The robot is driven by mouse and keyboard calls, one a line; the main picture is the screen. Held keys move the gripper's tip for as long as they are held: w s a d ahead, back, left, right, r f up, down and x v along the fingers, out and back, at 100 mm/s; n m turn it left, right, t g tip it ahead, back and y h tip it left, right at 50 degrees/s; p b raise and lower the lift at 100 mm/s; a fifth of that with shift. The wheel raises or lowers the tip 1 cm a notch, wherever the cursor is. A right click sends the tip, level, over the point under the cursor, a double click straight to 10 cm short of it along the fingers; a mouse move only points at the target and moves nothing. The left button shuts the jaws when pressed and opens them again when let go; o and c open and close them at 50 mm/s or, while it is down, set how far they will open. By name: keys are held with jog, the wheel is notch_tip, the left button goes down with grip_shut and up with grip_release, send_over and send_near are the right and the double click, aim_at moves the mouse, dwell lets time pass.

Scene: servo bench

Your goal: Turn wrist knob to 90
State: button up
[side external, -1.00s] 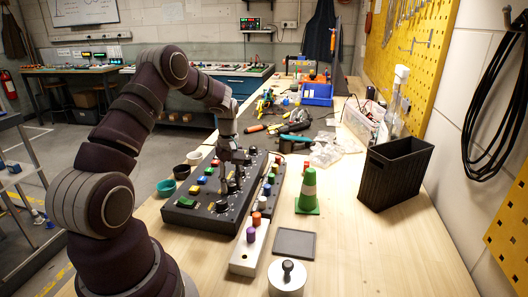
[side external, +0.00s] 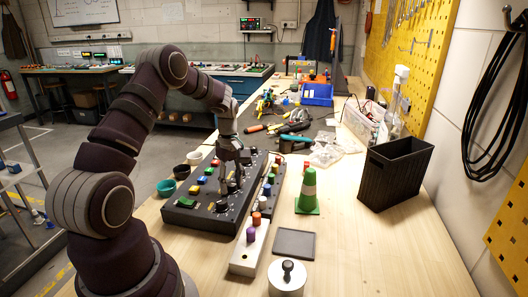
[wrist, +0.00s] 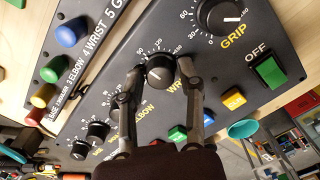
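The wrist knob (wrist: 160,70) is a round black knob with a white pointer line, on a dark sloping panel (wrist: 100,75). In the wrist view its label is partly covered by a finger, and its pointer runs toward the lower left of that picture. My gripper (wrist: 162,76) has one finger on each side of the knob, very close to its rim. Whether both fingers press on it is not clear. In the side view my gripper (side external: 233,188) reaches down to the panel and hides the knob.
Nearby in the wrist view are the larger GRIP knob (wrist: 220,16), the elbow knob (wrist: 98,131), and a green OFF button (wrist: 270,72). A green cone (side external: 308,192), black bin (side external: 395,172) and flat grey pad (side external: 295,243) stand right of the panel.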

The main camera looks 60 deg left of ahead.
aim_at(231, 184)
jog(key=shift+o, duration=1.1)
notch_tip(231, 184, up, 12)
